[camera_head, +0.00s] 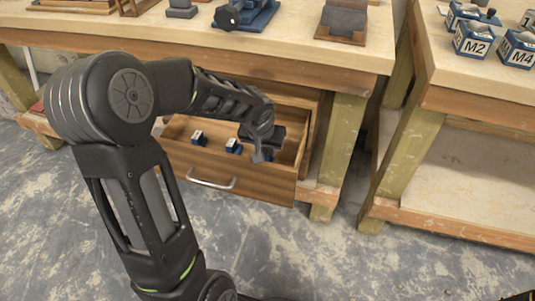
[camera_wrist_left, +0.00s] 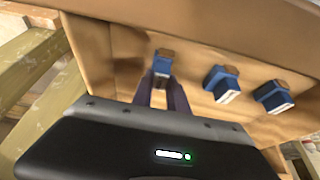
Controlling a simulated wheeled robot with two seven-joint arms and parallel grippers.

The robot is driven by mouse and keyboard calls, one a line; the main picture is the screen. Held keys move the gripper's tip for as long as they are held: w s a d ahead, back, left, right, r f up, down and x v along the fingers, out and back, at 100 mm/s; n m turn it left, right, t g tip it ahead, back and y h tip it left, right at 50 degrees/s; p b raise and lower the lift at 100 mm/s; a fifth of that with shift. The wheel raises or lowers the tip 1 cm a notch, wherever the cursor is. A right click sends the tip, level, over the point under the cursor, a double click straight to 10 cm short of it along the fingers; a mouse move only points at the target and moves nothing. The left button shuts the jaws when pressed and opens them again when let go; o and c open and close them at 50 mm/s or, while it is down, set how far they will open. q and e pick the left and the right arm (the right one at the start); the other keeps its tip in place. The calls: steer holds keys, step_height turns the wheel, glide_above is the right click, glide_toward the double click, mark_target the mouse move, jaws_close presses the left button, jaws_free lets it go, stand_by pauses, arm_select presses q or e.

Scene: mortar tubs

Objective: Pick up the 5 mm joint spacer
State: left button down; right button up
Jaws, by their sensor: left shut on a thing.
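Three small blue blocks with pale parts, which look like the joint spacers, are in the open wooden drawer (camera_head: 235,184). Two show in the head view: one at the left (camera_head: 199,138) and a middle one (camera_head: 233,146). In the wrist view those two are the right block (camera_wrist_left: 273,96) and the middle block (camera_wrist_left: 222,84). My left gripper (camera_head: 262,152) reaches down into the drawer's right part. Its fingers are shut on the third blue spacer (camera_wrist_left: 162,63), upright between the fingertips. I cannot read any size marking on the blocks. My right gripper is out of view.
The drawer has a metal handle (camera_head: 211,182) and hangs under a workbench (camera_head: 290,45) with several tools on top. A second bench (camera_head: 470,88) at the right carries blue blocks marked M2 and M4. The drawer walls stand close around my gripper.

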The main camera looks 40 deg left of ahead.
mark_target(267, 152)
arm_select(q)
step_height(267, 152, up, 10)
steer(key=p, duration=0.3)
steer(key=shift+p, duration=0.4)
stand_by(0.4)
